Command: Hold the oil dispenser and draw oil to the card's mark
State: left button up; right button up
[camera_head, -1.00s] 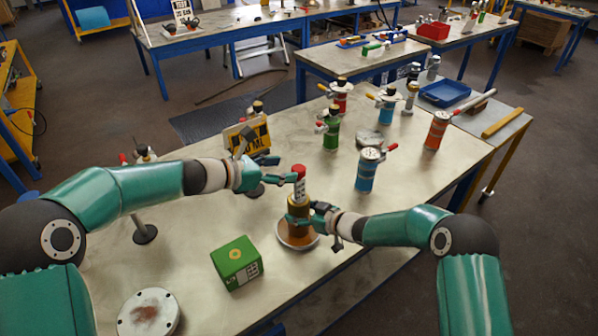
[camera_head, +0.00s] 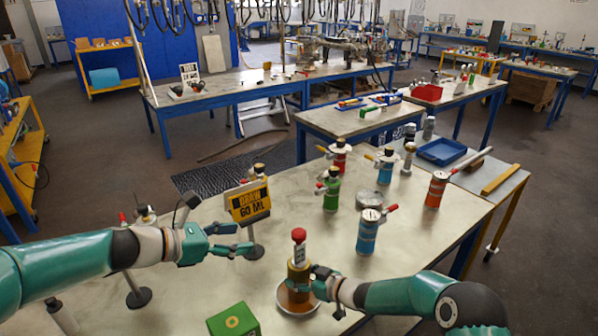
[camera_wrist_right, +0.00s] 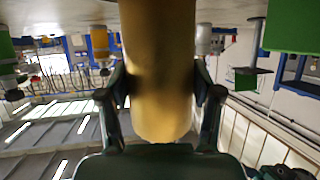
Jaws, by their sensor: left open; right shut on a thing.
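The oil dispenser (camera_head: 298,267) stands upright in a round pan (camera_head: 290,308) near the table's front, with a red knob and a pale marked stem on top of its brass body. My right gripper (camera_head: 308,281) is shut on the brass body, which also fills the middle of the right wrist view (camera_wrist_right: 158,75). My left gripper (camera_head: 243,240) is open and empty, to the left of the dispenser and apart from it. The yellow and black card (camera_head: 248,202) on a stand reads "DRAW 60 ML", behind my left gripper.
A green box (camera_head: 233,320) lies at the front, left of the pan. Blue (camera_head: 368,232), green (camera_head: 331,190) and orange (camera_head: 436,189) canisters stand farther back, beside a grey round tin (camera_head: 369,198). A blue tray (camera_head: 441,151) is at the far right.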

jog(key=o, duration=1.6)
